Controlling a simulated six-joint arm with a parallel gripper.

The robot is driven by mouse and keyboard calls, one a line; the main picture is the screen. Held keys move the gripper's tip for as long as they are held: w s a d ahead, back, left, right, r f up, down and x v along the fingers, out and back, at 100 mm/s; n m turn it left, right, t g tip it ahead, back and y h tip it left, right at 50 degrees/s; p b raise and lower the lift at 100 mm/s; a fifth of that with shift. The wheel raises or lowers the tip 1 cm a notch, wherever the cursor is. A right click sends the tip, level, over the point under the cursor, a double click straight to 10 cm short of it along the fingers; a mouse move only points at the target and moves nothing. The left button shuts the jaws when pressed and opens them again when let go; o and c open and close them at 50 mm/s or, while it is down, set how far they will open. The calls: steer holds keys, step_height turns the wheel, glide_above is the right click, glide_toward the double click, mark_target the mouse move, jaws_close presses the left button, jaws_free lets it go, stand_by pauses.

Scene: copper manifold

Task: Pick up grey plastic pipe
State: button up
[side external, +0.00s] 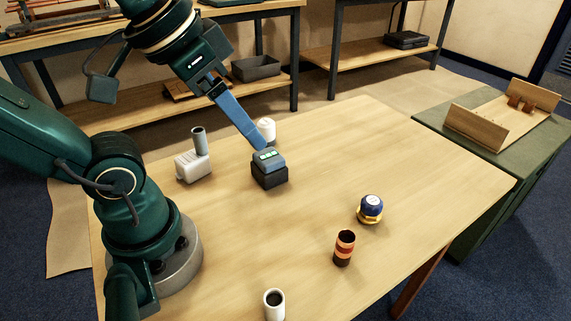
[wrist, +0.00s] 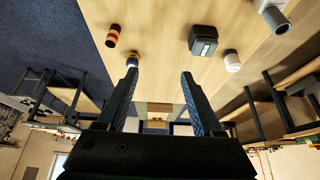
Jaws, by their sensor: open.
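The grey pipe (side external: 199,141) stands upright in a pale grey block (side external: 193,167) on the left part of the table. In the wrist view the grey pipe (wrist: 276,19) shows at the top right corner, with part of its pale block cut off by the edge. My gripper (side external: 257,145) is above the table, to the right of the pipe and apart from it. Its blue fingers overlap a dark box in the side view. In the wrist view my gripper (wrist: 158,76) is open, with nothing between its fingers.
A dark box with a lit display (side external: 269,170) and a white cylinder (side external: 267,130) stand near my fingers. A blue-and-yellow round part (side external: 370,209), a banded orange-and-dark cylinder (side external: 344,248) and a white cup-like part (side external: 274,304) stand nearer the front. The table's right side is clear.

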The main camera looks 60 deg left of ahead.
steer(key=a+f+m+g+y, duration=0.3)
steer(key=a+g, duration=0.1)
steer(key=a, duration=0.2)
step_height(320, 180, up, 3)
steer(key=m+g+y, duration=0.7)
steer(key=m+y, duration=0.3)
glide_above(203, 136)
step_height(203, 136, down, 13)
steer(key=shift+d+f, duration=0.15)
steer(key=shift+f, duration=0.05)
steer(key=shift+s+a+f, duration=0.1)
steer(key=shift+a+f, duration=0.1)
steer(key=shift+f, duration=0.25)
steer(key=shift+h, duration=0.3)
steer(key=shift+x, duration=2.35)
jaws_close()
